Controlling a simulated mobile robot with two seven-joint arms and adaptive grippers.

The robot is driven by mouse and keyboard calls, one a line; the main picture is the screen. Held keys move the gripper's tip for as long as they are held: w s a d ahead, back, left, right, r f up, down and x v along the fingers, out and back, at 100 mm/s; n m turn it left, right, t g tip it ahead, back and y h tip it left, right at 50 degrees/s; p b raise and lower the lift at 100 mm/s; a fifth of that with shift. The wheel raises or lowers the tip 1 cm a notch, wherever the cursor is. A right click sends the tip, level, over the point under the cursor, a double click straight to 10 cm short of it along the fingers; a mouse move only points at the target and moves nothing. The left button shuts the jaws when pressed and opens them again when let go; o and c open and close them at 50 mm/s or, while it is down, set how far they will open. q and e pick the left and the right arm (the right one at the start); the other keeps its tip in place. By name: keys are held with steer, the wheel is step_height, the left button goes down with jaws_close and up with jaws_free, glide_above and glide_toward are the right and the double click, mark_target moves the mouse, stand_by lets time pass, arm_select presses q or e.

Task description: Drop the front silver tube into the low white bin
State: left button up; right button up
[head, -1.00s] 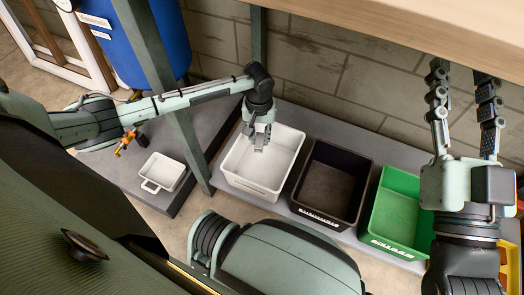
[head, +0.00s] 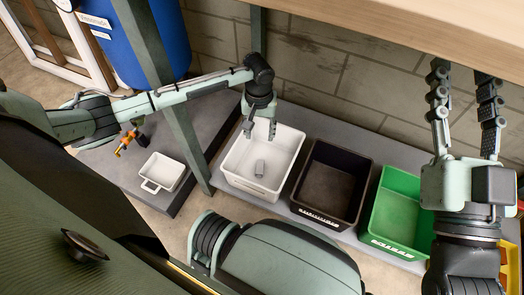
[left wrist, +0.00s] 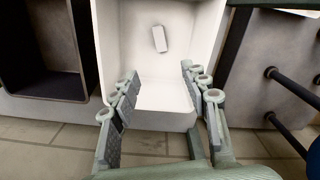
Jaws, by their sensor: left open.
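The silver tube (head: 259,167) lies inside the low white bin (head: 233,182), on its floor near the middle. In the left wrist view the tube (left wrist: 159,39) shows as a short pale grey cylinder on the floor of the white bin (left wrist: 160,119). My left gripper (head: 261,132) is above the bin's back part, with its fingers pointing down. Its fingers are spread apart and empty, clear of the tube. My right gripper (head: 464,110) is at the right of the head view, fingers apart and pointing up, with nothing between them.
A black bin (head: 327,191) and a green bin (head: 400,213) stand to the right of the white bin on the low grey shelf. A small white tray (head: 162,172) lies to the left beyond a grey-green post (head: 180,130). A wooden top (head: 420,25) overhangs the back.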

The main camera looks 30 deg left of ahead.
arm_select(q)
step_height(320, 180, up, 9)
steer(key=shift+r, duration=0.2)
stand_by(0.5)
